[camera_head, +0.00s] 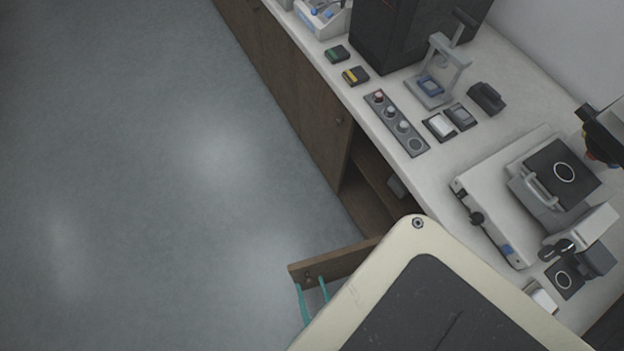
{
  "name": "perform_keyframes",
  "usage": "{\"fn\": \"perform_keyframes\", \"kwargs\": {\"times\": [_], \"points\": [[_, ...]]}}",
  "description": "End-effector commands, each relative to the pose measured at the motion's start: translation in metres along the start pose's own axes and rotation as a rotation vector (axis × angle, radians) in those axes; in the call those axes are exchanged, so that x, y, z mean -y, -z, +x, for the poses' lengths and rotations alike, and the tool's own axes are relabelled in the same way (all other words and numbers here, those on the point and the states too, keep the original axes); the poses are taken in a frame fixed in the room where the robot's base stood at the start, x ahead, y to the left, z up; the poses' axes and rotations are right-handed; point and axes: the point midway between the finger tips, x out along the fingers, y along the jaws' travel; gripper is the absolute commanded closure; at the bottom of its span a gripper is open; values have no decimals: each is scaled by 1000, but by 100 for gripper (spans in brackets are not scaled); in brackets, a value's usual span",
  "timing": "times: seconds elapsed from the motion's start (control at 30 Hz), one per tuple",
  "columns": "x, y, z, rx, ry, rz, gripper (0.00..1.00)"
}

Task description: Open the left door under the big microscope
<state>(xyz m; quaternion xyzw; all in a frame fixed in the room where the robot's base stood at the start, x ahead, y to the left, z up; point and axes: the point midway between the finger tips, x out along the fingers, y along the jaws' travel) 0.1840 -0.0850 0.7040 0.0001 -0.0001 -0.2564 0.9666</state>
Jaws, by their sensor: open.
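A brown cabinet door (338,261) stands swung out from the counter's front, in the lower middle of the head view. A small dark knob (307,279) is near its free end. The cabinet opening (374,185) shows a shelf and dark inside. Two teal fingers of my gripper (312,296) reach up to the door's free end, beside the knob. They are apart, with a gap between them; whether they touch the door I cannot tell. A large microscope-like instrument (487,226) stands on the counter above, at the right.
Another brown door (320,120) with a knob is shut, left of the opening. The white counter (500,130) holds a control strip (396,124), a small grey stand (437,75) and a black cabinet-like unit (385,30). The grey floor (140,170) at left is clear.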

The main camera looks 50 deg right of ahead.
Motion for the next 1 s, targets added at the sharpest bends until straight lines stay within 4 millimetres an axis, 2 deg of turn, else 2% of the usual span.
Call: {"fn": "perform_keyframes", "kwargs": {"times": [0.17, 0.6, 0.8, 1.0], "points": [[0, 1, -16, -2, 0, -2, 59], [0, 1, -92, -3, 0, -2, 59], [0, 0, -107, -1, -1, -1, 59], [0, 0, -108, 0, 0, 0, 59]]}}
